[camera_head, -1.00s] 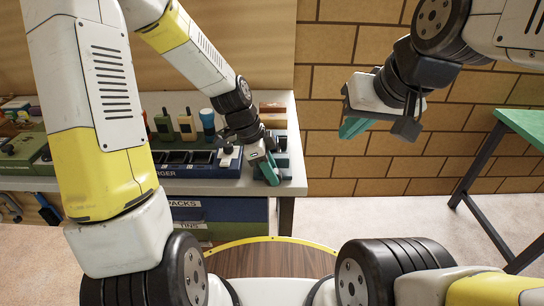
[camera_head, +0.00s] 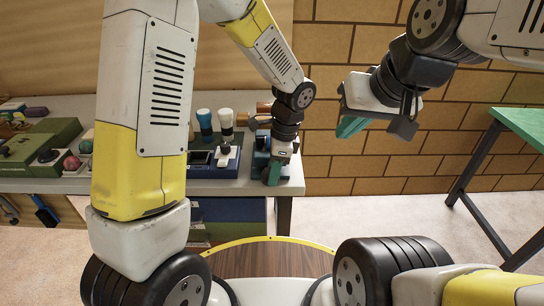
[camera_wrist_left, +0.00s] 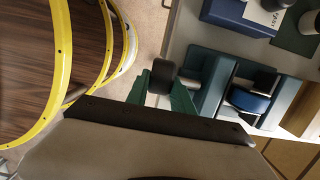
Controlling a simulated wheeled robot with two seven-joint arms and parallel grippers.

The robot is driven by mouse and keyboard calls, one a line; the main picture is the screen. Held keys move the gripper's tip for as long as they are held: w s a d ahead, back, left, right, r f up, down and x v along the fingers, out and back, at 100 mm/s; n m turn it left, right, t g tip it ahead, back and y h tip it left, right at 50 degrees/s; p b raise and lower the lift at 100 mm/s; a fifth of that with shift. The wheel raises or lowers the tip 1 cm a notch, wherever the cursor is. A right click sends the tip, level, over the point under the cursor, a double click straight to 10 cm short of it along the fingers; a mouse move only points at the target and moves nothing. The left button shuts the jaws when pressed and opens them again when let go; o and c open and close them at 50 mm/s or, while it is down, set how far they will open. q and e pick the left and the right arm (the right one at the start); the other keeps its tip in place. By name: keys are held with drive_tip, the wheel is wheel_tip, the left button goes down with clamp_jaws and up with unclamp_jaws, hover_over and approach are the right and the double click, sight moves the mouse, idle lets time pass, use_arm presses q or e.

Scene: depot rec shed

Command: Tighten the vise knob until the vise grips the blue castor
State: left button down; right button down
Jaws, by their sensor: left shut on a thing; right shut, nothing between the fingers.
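The vise (camera_wrist_left: 207,85) is blue-grey, at the right end of the bench; a bit of it shows in the head view (camera_head: 260,158), mostly behind my left gripper. The blue castor (camera_wrist_left: 250,102), with a dark wheel, sits between the vise's jaws in the left wrist view. I cannot tell whether both jaws touch it. The black vise knob (camera_wrist_left: 162,73) is on a metal screw at the near end. My left gripper (camera_head: 272,174) has its green fingers shut on the knob. My right gripper (camera_head: 350,126) is shut and empty, raised in the air right of the bench.
The bench (camera_head: 230,187) holds a charger rack (camera_head: 215,170), upright bottles (camera_head: 205,122) and a green case (camera_head: 30,145) farther left. A green table (camera_head: 525,125) stands at the right. Bare floor lies between bench and table.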

use_arm(q)
drive_tip(key=shift+d+y, duration=0.1)
drive_tip(key=shift+y, duration=0.2)
drive_tip(key=c, duration=1.1)
unclamp_jaws()
drive_tip(key=v, duration=0.7)
drive_tip(key=shift+r, duration=0.4)
